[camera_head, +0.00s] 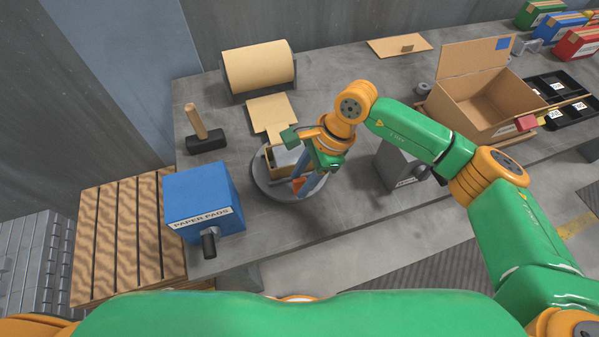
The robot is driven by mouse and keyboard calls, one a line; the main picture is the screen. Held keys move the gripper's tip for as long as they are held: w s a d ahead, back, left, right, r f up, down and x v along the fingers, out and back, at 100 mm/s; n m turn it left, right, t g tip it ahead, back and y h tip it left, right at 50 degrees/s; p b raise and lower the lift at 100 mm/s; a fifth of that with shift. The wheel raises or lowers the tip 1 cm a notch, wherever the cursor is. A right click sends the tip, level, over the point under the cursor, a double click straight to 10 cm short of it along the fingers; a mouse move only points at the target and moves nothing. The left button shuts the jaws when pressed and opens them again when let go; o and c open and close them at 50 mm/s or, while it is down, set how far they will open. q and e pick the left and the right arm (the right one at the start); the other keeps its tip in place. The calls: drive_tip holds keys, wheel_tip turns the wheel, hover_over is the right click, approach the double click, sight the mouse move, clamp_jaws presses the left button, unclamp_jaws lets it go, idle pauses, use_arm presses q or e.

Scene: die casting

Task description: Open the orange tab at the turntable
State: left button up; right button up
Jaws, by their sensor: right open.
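The round grey turntable (265,187) is on the grey workbench, left of the middle of the view. A small box-like piece (280,168) in tan and grey sits on it, partly hidden by my right gripper. The orange tab (298,185) shows small at the near side of this piece, close under the gripper. My right gripper (307,165) is over the turntable, pointing down, open. I cannot tell whether it touches the tab. My left gripper is out of view.
A blue paper pads box (200,196) with a dark knob stands left of the turntable. A hammer (203,138) and a brown roll (258,68) lie behind. A grey box (396,165) and an open cardboard box (478,98) stand to the right.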

drive_tip(key=shift+a+f, duration=0.15)
drive_tip(key=shift+f, duration=0.3)
drive_tip(key=shift+w+f, duration=0.2)
drive_tip(key=shift+f, duration=0.1)
drive_tip(key=shift+w+f, duration=0.15)
drive_tip(key=shift+w, duration=0.1)
drive_tip(key=shift+s, duration=0.2)
drive_tip(key=c, duration=0.7)
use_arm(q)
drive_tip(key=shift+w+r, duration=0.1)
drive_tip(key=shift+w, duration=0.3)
use_arm(e)
drive_tip(key=shift+a, duration=0.1)
clamp_jaws()
